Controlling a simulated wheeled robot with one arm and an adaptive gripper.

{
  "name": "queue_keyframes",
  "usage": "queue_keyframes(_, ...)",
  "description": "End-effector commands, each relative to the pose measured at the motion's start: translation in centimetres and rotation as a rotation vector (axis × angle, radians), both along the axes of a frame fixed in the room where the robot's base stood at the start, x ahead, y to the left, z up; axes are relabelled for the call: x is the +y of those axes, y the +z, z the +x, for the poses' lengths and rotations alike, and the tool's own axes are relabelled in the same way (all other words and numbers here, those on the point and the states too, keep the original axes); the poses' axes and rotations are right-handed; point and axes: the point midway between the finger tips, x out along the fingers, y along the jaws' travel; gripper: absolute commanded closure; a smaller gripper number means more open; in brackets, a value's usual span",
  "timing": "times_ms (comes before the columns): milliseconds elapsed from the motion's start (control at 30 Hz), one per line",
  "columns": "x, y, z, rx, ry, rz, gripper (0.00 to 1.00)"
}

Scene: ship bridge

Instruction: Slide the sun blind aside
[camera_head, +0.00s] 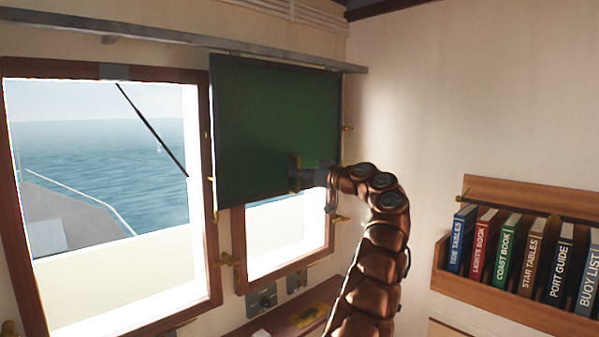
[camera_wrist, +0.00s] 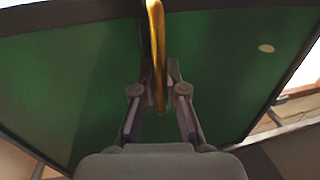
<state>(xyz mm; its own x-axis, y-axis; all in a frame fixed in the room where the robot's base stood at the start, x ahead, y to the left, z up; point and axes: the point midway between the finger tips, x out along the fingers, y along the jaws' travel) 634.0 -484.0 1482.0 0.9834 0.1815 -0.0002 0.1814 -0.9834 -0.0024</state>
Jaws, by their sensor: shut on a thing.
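The sun blind (camera_head: 270,125) is a dark green panel in a dark frame. It hangs from a grey rail (camera_head: 160,38) above the windows and covers the upper part of the right window (camera_head: 272,235). My gripper (camera_head: 297,175) is at the blind's lower right part. In the wrist view the green blind (camera_wrist: 60,80) fills most of the picture. My gripper (camera_wrist: 158,88) is shut there on a brass handle (camera_wrist: 156,40) on the blind.
The left window (camera_head: 100,190) is uncovered and shows sea and deck. A wooden shelf (camera_head: 510,290) of several labelled books is on the right wall. Small brass fittings (camera_head: 226,259) stick out from the window frames. A ledge with controls (camera_head: 262,301) runs below.

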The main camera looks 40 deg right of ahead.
Motion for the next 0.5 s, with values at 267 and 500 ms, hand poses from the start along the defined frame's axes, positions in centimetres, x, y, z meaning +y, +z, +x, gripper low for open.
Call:
queue_keyframes(267, -0.03, -0.03, -0.02, 0.0, 0.0, 0.0, 0.83)
queue_keyframes(500, -0.11, -0.01, -0.08, 0.0, -0.002, 0.0, 0.63)
